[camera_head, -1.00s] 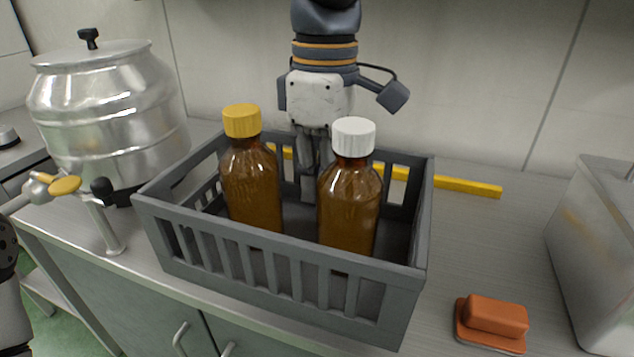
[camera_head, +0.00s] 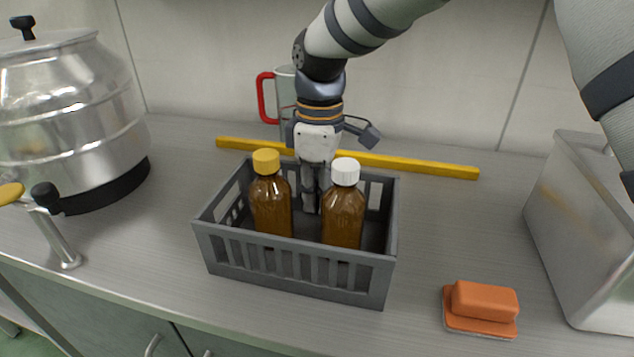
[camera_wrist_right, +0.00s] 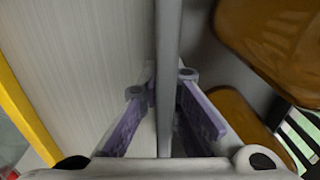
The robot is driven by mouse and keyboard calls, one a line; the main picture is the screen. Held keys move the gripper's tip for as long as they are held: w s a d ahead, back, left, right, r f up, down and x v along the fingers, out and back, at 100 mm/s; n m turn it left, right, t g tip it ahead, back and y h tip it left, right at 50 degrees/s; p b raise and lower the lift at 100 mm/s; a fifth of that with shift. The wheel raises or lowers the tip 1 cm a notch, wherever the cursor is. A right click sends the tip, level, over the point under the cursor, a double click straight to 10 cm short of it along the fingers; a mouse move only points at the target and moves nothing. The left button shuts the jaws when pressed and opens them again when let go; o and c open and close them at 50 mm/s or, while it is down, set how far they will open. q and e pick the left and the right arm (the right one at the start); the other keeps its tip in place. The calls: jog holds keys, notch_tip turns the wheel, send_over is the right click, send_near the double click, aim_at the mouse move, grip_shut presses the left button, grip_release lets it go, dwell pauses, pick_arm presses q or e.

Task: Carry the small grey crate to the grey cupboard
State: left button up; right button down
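The small grey crate (camera_head: 300,272), slatted, is upright over the counter in the middle of the head view and appears to rest on it. Two brown bottles are in it, one with a yellow cap (camera_head: 271,205) and one with a white cap (camera_head: 343,216). My right gripper (camera_head: 311,198) points down at its far wall. In the right wrist view the fingers (camera_wrist_right: 165,90) are on both sides of the wall and look closed against it. The grey cupboard (camera_head: 105,318) shows its doors and handles below the counter. My left gripper is out of view.
A steel urn (camera_head: 60,115) with a tap stands left. A yellow bar (camera_head: 430,166) lies behind the crate, near a red-handled mug (camera_head: 266,98). Bare counter lies on both sides of the crate.

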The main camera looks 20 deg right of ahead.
jog(key=shift+r, duration=0.25)
jog(key=shift+f, duration=0.15)
jog(key=c, duration=1.8)
grip_release()
jog(key=shift+f, duration=0.1)
notch_tip(320, 180, up, 12)
jog(key=shift+w+r, duration=0.1)
jog(key=shift+r, duration=0.05)
